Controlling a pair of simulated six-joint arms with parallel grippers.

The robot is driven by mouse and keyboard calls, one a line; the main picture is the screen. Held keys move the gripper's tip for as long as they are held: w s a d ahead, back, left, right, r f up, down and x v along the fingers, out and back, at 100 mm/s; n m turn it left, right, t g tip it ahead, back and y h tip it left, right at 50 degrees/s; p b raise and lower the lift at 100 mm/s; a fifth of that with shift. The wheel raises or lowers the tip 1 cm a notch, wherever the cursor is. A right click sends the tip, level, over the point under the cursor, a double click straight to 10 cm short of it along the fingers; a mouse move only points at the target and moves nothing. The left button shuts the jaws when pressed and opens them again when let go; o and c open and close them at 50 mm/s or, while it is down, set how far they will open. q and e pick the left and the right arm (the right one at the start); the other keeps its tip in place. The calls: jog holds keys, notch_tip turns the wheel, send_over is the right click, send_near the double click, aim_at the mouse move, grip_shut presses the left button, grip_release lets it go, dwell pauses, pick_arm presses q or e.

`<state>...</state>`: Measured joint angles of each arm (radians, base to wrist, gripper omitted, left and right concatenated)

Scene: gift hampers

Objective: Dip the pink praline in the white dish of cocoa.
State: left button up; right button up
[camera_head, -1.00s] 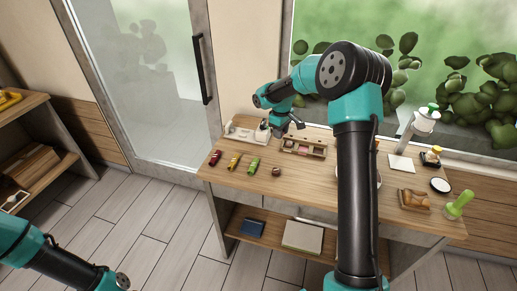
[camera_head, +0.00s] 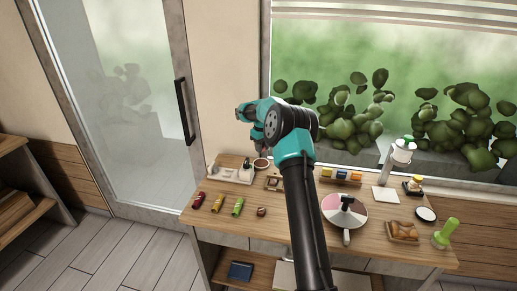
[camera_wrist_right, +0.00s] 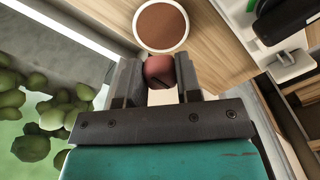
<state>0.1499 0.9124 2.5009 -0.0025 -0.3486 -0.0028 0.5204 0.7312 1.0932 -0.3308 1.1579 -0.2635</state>
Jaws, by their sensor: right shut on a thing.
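The pink praline (camera_wrist_right: 159,71) is held between the two fingers of my right gripper (camera_wrist_right: 160,78), as the right wrist view shows. The white dish of cocoa (camera_wrist_right: 161,25) lies just past the fingertips there, with brown powder inside a white rim. In the wrist view the praline's edge lies close to the dish's rim; I cannot tell its height above it. In the head view the dish (camera_head: 261,164) stands at the back left of the table, below my right gripper (camera_head: 261,149). The praline is not clear in that view. My left gripper is out of view.
A wooden box (camera_head: 273,183) stands in front of the dish, partly behind my arm. A tray (camera_head: 232,178) is on its left. Red (camera_head: 198,201), yellow (camera_head: 217,203) and green rolls (camera_head: 238,206) and a brown praline (camera_head: 261,211) lie nearer. A round pan (camera_head: 345,211) is to the right.

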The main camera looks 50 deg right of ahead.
aim_at(262, 163)
jog(key=shift+f, duration=0.1)
jog(key=shift+f, duration=2.95)
jog(key=shift+a+f, duration=0.1)
jog(key=shift+f, duration=0.5)
dwell(0.4)
jog(key=shift+r, duration=0.1)
jog(key=shift+r, duration=3.5)
